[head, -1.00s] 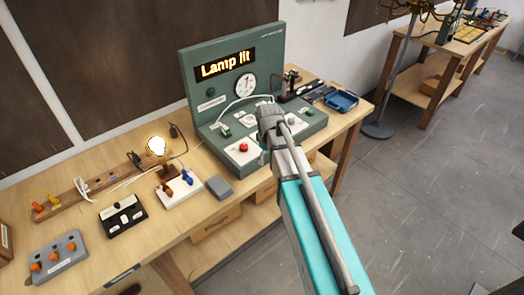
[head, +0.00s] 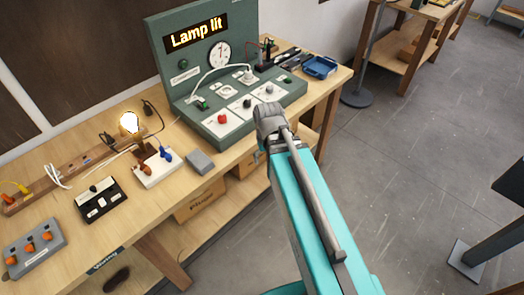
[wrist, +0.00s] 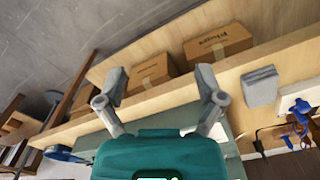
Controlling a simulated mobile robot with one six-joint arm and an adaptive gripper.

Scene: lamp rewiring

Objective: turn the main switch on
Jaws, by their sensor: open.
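The green control console (head: 180,80) stands on the bench, its lit display (head: 196,34) reading "Lamp lit". I cannot read which one is the main switch. The bulb (head: 129,122) glows on the bench. My gripper (wrist: 158,80) is open and empty, its two fingers spread in the wrist view. In the head view my wrist is off the console's front right; the fingertips are hidden there.
A small grey block (head: 200,162), a blue-and-brown terminal board (head: 158,168), a black switch box (head: 100,200) and a grey box with orange knobs (head: 35,247) lie along the bench. A blue tray (head: 320,67) is at the right end. Cardboard boxes (wrist: 218,44) sit below.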

